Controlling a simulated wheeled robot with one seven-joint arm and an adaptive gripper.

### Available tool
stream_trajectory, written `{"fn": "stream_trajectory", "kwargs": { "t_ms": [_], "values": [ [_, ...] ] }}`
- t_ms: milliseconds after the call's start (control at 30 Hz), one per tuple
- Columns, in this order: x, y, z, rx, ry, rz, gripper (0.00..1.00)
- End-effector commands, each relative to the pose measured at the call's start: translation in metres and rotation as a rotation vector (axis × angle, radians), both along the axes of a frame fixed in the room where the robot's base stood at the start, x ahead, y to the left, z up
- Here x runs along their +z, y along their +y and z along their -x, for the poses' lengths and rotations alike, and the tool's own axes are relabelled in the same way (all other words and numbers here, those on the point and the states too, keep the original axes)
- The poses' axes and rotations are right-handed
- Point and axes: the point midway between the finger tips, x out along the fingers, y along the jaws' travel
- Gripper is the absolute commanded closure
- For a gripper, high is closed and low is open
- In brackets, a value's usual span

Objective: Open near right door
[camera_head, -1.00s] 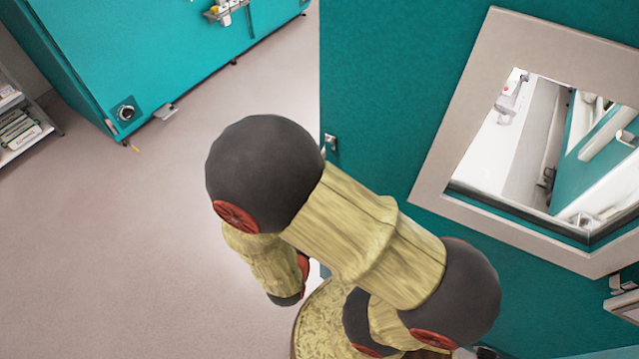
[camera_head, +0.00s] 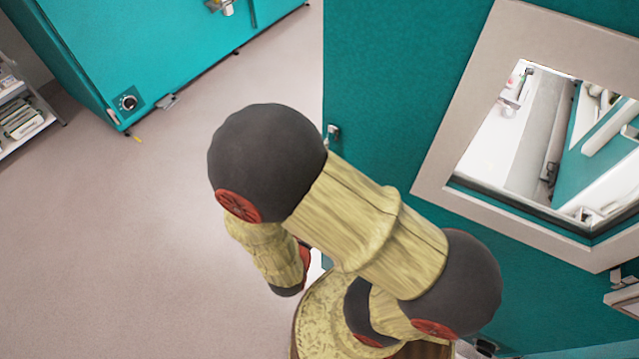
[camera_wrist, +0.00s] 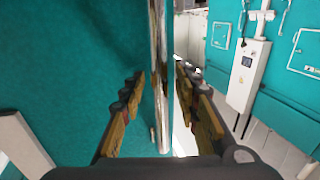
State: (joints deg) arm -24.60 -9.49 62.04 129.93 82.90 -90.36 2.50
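The near teal door (camera_head: 375,75) fills the right of the head view and has a grey-framed window (camera_head: 480,100). A small metal fitting (camera_head: 333,134) sits at its left edge. In the wrist view, the teal panel (camera_wrist: 75,70) fills the left, and a shiny vertical metal bar (camera_wrist: 158,75) runs along its edge. My gripper (camera_wrist: 160,82) is open, with one finger on each side of the bar and visible gaps beside it. I cannot tell how deep the bar lies between the fingers. In the head view my arm hides the gripper.
Another teal chamber (camera_head: 160,55) with a round knob (camera_head: 128,102) stands at the back left. A shelf (camera_head: 25,120) with items is at the far left. The floor (camera_head: 120,240) between is clear. A white control box (camera_wrist: 248,75) shows on a teal wall in the wrist view.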

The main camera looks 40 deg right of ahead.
Motion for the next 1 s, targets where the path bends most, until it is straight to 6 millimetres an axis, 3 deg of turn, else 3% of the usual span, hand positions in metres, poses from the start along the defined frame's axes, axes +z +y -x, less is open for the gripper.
{"fn": "stream_trajectory", "kwargs": {
  "t_ms": [1000],
  "values": [
    [0.0, 0.079, 0.047, 0.006, -0.001, -0.001, 0.68]
  ]
}}
